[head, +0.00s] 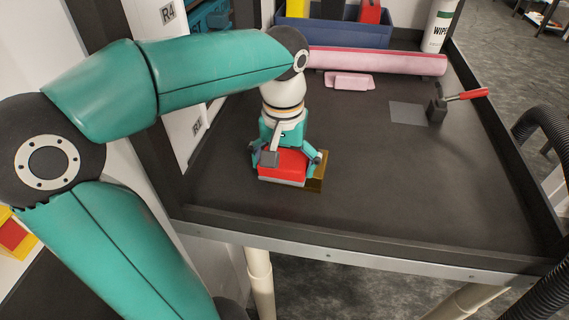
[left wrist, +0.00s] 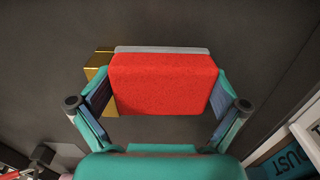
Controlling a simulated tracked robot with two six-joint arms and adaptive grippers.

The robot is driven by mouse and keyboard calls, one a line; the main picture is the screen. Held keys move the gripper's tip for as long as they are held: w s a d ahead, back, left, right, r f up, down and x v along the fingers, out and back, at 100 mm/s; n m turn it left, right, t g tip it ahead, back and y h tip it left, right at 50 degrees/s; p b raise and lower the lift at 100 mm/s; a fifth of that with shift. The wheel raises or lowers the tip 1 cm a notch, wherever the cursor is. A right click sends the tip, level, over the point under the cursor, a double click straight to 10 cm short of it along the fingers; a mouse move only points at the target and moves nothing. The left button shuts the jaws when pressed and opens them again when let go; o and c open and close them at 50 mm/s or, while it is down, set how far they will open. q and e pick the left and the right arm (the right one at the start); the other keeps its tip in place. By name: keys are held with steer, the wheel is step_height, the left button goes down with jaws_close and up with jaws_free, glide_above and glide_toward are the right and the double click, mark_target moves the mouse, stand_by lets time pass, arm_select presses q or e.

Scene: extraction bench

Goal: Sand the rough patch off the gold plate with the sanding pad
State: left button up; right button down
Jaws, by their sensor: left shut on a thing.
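The sanding pad (head: 283,166) is a red block with a grey layer along its lower edge. My left gripper (head: 290,160) points down and is shut on its two sides. In the left wrist view the red pad (left wrist: 163,82) fills the space between the fingers of the left gripper (left wrist: 160,100). The gold plate (head: 315,184) lies on the bench, mostly hidden under the pad; a gold strip (left wrist: 97,75) also shows beside the pad in the left wrist view. I cannot tell whether the pad touches the plate. The rough patch is not visible. My right gripper is not in view.
The dark bench (head: 400,180) has a raised rim and much free room right of the plate. Behind are a pink roll (head: 380,61), a folded pink cloth (head: 349,81), a blue bin (head: 330,33) and a wipes canister (head: 438,28). A red-handled clamp (head: 437,108) stands near a grey square (head: 407,112).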

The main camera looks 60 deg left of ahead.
arm_select(q)
steer(key=shift+s+a+f, duration=0.1)
steer(key=shift+s+f, duration=0.25)
steer(key=shift+f, duration=0.05)
steer(key=shift+s+a, duration=0.9)
steer(key=shift+s, duration=0.05)
steer(key=shift+r, duration=0.1)
steer(key=shift+o, duration=0.2)
steer(key=shift+w+d, duration=0.4)
steer(key=shift+w, duration=0.05)
steer(key=shift+w+d+p, duration=0.3)
steer(key=shift+w+d, duration=0.25)
steer(key=shift+w, duration=0.05)
steer(key=shift+s+a, duration=0.1)
steer(key=shift+s, duration=0.05)
steer(key=shift+c, duration=0.2)
